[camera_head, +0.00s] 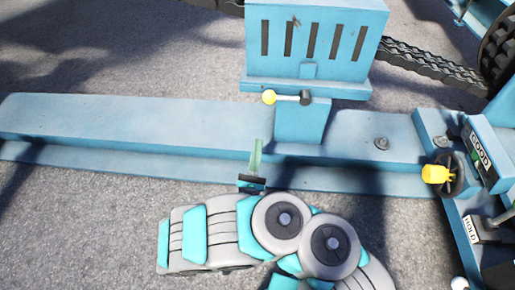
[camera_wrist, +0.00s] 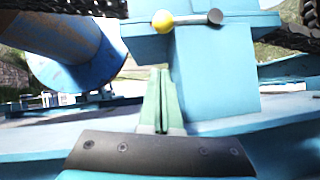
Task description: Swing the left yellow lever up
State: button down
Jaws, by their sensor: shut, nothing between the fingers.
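In the wrist view the yellow knob (camera_wrist: 162,20) is at the top, slightly left of the dark hub (camera_wrist: 215,17). My gripper (camera_head: 256,142) is shut and empty, with green fingers pointing up. Its fingertips (camera_wrist: 162,72) are below the knob and appear apart from it.
A slotted blue housing (camera_head: 311,40) stands above the lever. A long blue beam (camera_head: 120,120) runs across below it. At the right are another yellow knob (camera_head: 436,173), a "GOOD" sign (camera_head: 480,148) and a "HOLD" sign (camera_head: 470,229). Grey floor lies open at the lower left.

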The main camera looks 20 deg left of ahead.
aim_at(285, 98)
jog(key=w+r+b, duration=0.1)
jog(key=w+r, duration=0.5)
jog(key=r, duration=0.1)
jog(key=shift+w+r+b, duration=0.35)
